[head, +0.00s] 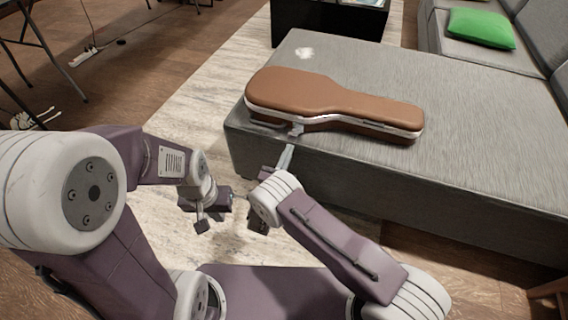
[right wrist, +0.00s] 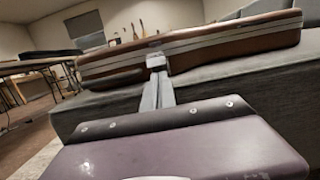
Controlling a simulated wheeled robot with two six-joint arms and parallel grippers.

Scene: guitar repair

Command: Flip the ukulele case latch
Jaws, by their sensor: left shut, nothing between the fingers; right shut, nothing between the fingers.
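The brown ukulele case (head: 335,98) lies closed and flat on the grey ottoman, with a pale band around its side. Its small silver latch (head: 297,129) is on the near side, toward the case's wide end. It also shows in the right wrist view (right wrist: 155,61). My right gripper (head: 289,149) is shut and empty, its fingers pointing at the latch from just in front and below. In the right wrist view the fingertips (right wrist: 157,76) overlap the latch's lower edge; I cannot tell whether they touch. My left gripper (head: 203,226) is shut and empty, low over the rug.
The grey ottoman (head: 450,110) has bare room behind and right of the case; its front edge is close to my right gripper. A grey sofa with a green cushion (head: 481,28) stands at the back right. A dark low table (head: 330,20) is behind.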

